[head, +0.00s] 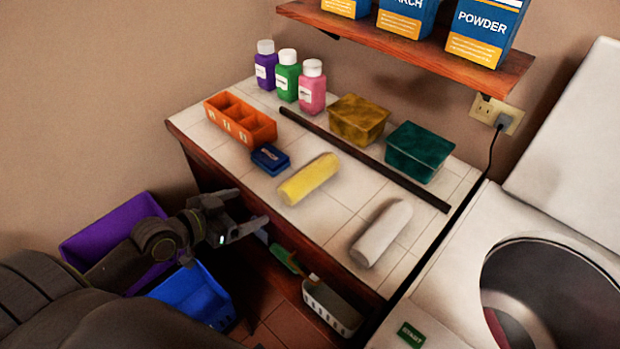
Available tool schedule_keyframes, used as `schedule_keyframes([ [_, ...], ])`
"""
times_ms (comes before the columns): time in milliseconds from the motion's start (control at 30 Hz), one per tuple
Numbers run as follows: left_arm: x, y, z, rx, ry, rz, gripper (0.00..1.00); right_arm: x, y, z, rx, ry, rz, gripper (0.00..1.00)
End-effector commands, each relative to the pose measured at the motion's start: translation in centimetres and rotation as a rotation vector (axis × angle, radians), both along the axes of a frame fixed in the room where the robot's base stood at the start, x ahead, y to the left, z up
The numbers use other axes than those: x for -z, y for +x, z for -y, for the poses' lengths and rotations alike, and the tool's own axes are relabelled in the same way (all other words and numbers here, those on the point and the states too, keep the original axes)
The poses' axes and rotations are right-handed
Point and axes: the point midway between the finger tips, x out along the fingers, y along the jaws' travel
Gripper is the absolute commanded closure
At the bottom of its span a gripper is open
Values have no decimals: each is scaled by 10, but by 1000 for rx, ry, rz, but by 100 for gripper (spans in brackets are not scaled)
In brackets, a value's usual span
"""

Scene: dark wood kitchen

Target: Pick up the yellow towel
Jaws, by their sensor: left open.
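The yellow towel (309,179) is rolled up and lies on the white tiled countertop (335,216), left of a rolled white towel (381,233). My left gripper (254,211) is open and empty. In the head view it shows just off the counter's front edge, to the lower left of the yellow towel and apart from it. My right gripper is not in view.
An orange divided box (240,120), a small blue box (270,159) and a dark bar (360,158) are on the counter. Bottles (287,75) and lidded tubs (419,151) stand behind. A washer (450,285) is right. Purple (110,225) and blue (195,295) bins sit below.

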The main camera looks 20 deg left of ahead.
Motion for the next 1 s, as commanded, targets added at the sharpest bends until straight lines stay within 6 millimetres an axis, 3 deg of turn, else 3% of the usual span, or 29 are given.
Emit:
schedule_keyframes([
  [167,4,17,8,3,-5,7,15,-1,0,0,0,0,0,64],
  [600,33,86,36,5,-6,4,15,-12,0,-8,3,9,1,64],
  [1000,42,113,45,4,-3,3,15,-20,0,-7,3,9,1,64],
])
